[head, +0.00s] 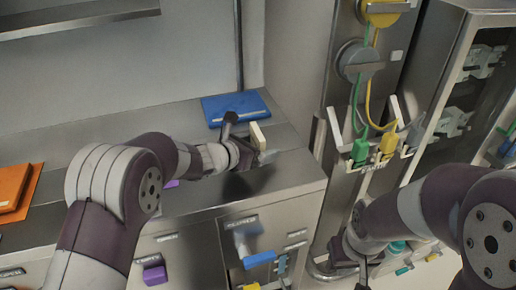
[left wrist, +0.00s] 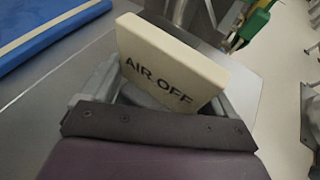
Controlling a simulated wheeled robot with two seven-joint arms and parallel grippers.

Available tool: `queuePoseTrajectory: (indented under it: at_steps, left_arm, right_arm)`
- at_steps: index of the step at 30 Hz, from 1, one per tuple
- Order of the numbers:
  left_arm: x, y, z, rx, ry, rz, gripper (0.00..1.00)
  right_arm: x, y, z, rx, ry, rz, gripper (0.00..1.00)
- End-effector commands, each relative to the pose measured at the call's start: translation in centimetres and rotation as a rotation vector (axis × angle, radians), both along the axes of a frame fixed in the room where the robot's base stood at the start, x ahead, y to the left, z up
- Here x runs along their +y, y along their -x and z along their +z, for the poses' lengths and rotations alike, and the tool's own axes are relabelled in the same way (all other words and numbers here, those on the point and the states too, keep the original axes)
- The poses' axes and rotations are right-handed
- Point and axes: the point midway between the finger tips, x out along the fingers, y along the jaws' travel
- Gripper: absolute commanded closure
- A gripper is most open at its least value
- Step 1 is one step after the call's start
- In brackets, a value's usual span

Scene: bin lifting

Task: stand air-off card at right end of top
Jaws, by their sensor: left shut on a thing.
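The cream air-off card (head: 257,136) is upright in my left gripper (head: 248,147), over the right end of the grey metal top (head: 292,176). In the left wrist view the card (left wrist: 172,65), lettered "AIR OFF", is tilted between the fingers of my left gripper (left wrist: 165,95), which is shut on it. Its lower edge is hidden, so I cannot tell whether it touches the top. My right gripper (head: 347,262) hangs low in front of the panel at the right; its fingers are too dark and small to judge.
A blue folder-like slab (head: 235,107) lies on the top behind the card. Orange slabs (head: 12,190) lie at the far left. Drawers with coloured handles (head: 260,258) are below the front edge. Green and yellow connectors (head: 388,144) hang on the panel to the right.

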Motion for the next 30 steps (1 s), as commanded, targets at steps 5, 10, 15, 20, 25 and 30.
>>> queuePoseTrajectory:
  at_steps: [5,10,15,20,25,30]
  left_arm:
    - [0.0,0.0,-0.2,-0.002,0.002,0.0,0.55]
    - [0.0,0.0,-0.5,-0.002,0.001,0.001,0.55]
    - [0.0,0.0,-0.5,-0.002,0.001,0.001,0.0]
    - [0.0,0.0,-0.5,-0.002,0.001,0.001,0.0]
    - [0.5,0.5,0.2,-0.003,0.001,0.002,0.0]
    - [2.6,2.8,1.5,-0.004,0.001,0.002,0.0]
  right_arm:
    - [0.0,0.0,0.0,0.0,0.0,0.0,1.0]
    - [0.0,0.0,-0.4,0.0,0.0,0.0,1.0]
    - [0.0,0.0,-0.4,0.0,0.0,0.0,1.0]
    - [0.0,0.0,-0.4,0.0,0.0,0.0,1.0]
    - [0.0,0.0,0.0,-0.001,0.0,0.0,1.0]
    - [0.0,0.0,0.0,0.0,0.0,0.0,1.0]
